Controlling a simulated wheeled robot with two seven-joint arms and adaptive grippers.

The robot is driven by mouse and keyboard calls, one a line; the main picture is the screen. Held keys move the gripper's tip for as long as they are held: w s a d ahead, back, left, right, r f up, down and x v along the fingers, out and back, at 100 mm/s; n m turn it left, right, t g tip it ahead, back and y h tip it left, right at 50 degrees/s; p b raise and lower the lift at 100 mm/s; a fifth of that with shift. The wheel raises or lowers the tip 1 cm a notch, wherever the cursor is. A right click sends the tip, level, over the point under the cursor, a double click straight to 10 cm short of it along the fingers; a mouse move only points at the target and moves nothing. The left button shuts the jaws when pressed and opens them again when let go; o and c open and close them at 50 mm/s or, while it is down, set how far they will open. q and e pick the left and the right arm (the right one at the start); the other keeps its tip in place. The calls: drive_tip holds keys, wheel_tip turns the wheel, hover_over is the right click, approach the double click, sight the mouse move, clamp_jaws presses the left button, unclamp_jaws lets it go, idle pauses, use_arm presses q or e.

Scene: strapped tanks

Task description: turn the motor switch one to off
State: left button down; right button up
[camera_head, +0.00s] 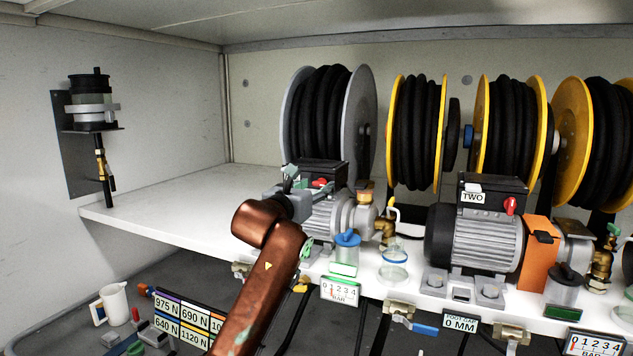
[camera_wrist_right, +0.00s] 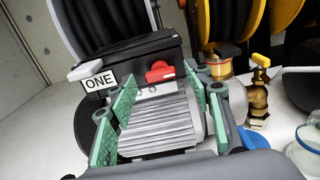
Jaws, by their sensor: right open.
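The motor marked ONE shows in the right wrist view as a grey ribbed motor (camera_wrist_right: 160,128) with a black box (camera_wrist_right: 125,58) on top. Its red switch (camera_wrist_right: 160,72) sits on the front of that box, beside the ONE label (camera_wrist_right: 99,83). In the head view the red switch (camera_head: 320,183) is partly hidden by my right gripper (camera_head: 297,183). In the wrist view my right gripper (camera_wrist_right: 165,86) is open. Its green-padded fingers stand apart over the motor, with the switch showing between and beyond their tips. No contact with the switch is clear. My left gripper is out of view.
A second motor (camera_head: 473,239) marked TWO, with its own red switch (camera_head: 511,206), stands to the right on the white shelf (camera_head: 170,215). Hose reels (camera_head: 362,125) line the back. A blue-topped valve (camera_head: 347,238) and brass fittings (camera_head: 385,228) stand close right of motor one.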

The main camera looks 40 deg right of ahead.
drive_tip(key=shift+w+d, duration=0.2)
drive_tip(key=shift+d, duration=0.1)
drive_tip(key=shift+c, duration=0.2)
